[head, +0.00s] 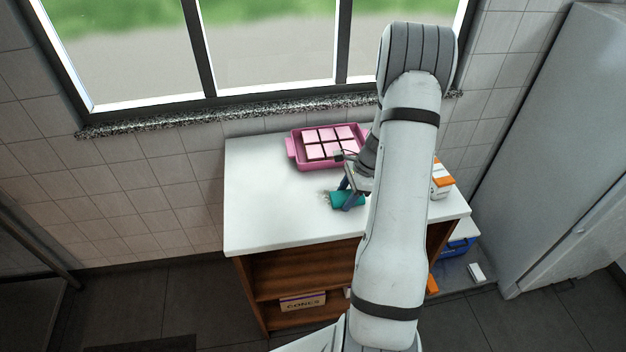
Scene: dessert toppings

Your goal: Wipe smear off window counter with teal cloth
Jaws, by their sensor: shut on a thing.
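The white window counter (265,200) stands under the window. My gripper (348,196) is low over the middle of the counter, shut on the teal cloth (340,201). The cloth looks bunched and at or close to the counter top; I cannot tell whether it is pressed down. A small pale mark, which may be the smear (324,195), shows just left of the cloth. My arm hides part of the counter to the right of the cloth.
A pink tray (292,150) with several pink squares sits at the counter's back, close behind my gripper. A white and orange box (442,180) stands at the right end. The counter's left part is clear. A box marked CONES (303,301) is on the shelf below.

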